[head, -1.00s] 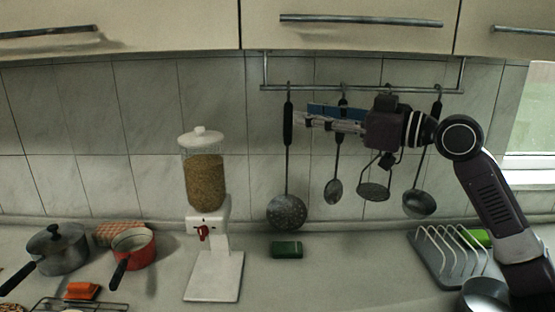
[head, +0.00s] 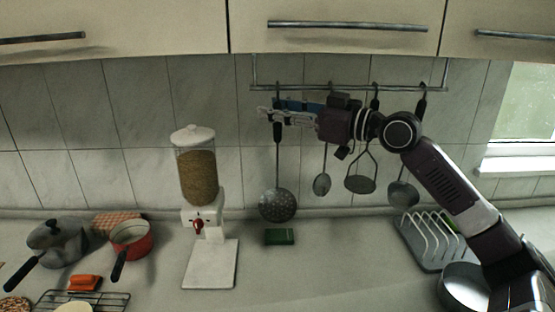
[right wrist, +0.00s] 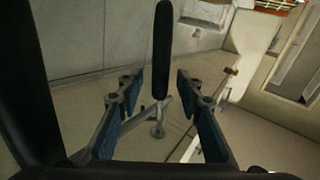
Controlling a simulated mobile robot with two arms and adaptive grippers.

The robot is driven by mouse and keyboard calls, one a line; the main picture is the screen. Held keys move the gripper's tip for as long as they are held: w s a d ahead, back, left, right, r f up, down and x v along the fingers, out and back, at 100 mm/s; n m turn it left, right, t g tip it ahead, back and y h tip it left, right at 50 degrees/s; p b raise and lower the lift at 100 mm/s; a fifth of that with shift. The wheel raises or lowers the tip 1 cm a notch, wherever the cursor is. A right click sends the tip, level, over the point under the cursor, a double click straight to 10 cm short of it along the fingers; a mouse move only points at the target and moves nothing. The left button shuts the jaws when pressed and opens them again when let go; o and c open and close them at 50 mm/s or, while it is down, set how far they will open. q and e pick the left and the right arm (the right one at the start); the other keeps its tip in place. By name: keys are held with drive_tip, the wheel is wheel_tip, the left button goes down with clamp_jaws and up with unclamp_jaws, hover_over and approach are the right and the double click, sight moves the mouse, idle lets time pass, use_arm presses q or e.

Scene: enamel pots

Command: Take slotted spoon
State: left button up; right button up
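The slotted spoon (head: 278,205) hangs upright at the left end of the wall rail, with a round perforated grey head and a black handle. My right gripper (head: 264,114) reaches in from the right at the height of that handle and partly covers it. In the right wrist view the black handle (right wrist: 162,50) stands between the two spread fingers of my right gripper (right wrist: 156,78), with gaps on both sides. The fingers are open. My left gripper is in neither view.
A ladle (head: 403,193), a masher (head: 361,172) and a small spoon (head: 322,184) hang to the right on the rail (head: 350,88). Below are a dispenser (head: 197,175), a green sponge (head: 280,237) and a dish rack (head: 425,255). Cabinets (head: 335,45) overhang the rail.

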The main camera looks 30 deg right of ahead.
drive_tip(key=shift+c, duration=0.2)
clamp_jaws()
drive_tip(key=shift+r, duration=0.1)
